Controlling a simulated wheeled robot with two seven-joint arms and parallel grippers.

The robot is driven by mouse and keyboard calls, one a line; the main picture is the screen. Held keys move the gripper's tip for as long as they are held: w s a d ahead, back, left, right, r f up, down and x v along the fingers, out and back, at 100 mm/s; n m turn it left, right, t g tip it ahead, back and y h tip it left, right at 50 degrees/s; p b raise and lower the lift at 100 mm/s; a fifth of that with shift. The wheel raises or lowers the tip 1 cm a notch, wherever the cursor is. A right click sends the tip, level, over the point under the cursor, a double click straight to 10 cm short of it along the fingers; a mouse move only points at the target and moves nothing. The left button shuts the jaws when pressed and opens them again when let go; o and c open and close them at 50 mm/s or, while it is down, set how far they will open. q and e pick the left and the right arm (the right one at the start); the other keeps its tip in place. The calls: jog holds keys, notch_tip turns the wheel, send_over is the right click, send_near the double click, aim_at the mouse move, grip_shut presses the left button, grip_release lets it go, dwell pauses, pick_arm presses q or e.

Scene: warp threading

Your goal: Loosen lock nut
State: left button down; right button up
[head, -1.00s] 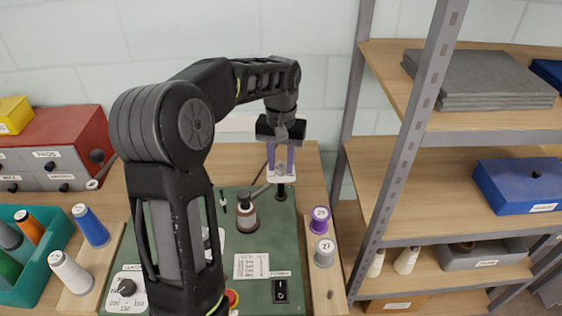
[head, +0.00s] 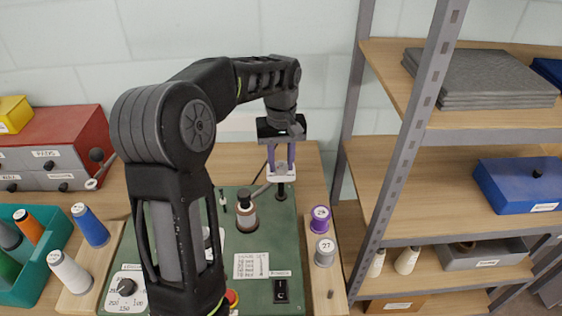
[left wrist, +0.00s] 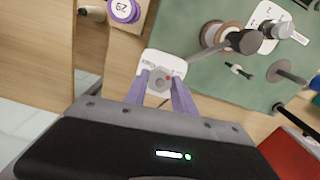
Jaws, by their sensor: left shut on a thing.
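The lock nut (left wrist: 158,85) is a grey hexagonal nut at a small white plate (left wrist: 153,62) with dark print and a red mark, seen in the left wrist view. My left gripper (left wrist: 157,92) has its two purple fingers on either side of the nut, shut on it. In the head view the left gripper (head: 281,168) points down at the white plate near the back right of the green board (head: 205,262); the nut is hard to make out there. My right gripper is in neither view.
A brown-and-black spool post (head: 246,212) stands left of the plate. A purple spool (head: 320,219) and a grey spool (head: 325,252) stand on a wooden strip at right. A metal shelf upright (head: 405,150) rises to the right. My left arm hides part of the board.

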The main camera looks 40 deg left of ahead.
pick_arm(q)
jog(key=n, duration=0.4)
jog(key=shift+n, duration=0.3)
jog(key=n, duration=0.5)
jog(key=shift+n, duration=0.3)
jog(key=n, duration=0.5)
jog(key=shift+r, duration=0.1)
jog(key=n, duration=0.4)
jog(key=shift+n, duration=0.3)
jog(key=c, duration=1)
grip_release()
jog(key=shift+c, duration=0.2)
